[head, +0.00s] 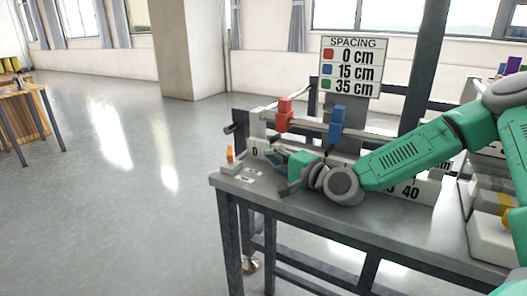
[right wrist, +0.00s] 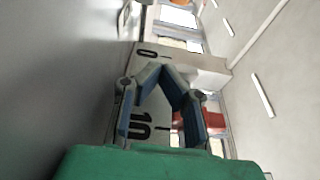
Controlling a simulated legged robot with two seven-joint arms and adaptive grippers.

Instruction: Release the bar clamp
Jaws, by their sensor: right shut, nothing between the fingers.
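The bar assembly on the bench has a long grey rail (head: 308,124) with a red block (head: 284,116) near its left end and a blue block (head: 336,124) further right. A white scale board (head: 427,191) with black numbers runs along below it. I cannot tell which part is the clamp's release. A small orange upright piece (head: 230,154) stands at the bench's left corner. My right gripper (head: 273,156) is shut and empty in front of the scale, near its 0 mark. In the right wrist view its blue fingers (right wrist: 160,72) meet at the tips. My left gripper is out of view.
A spacing sign (head: 351,66) lists red 0 cm, blue 15 cm and green 35 cm. The grey bench (head: 305,207) has a bare front strip. Dark posts rise behind it. White and yellow items (head: 492,237) sit at the right. The floor to the left is open.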

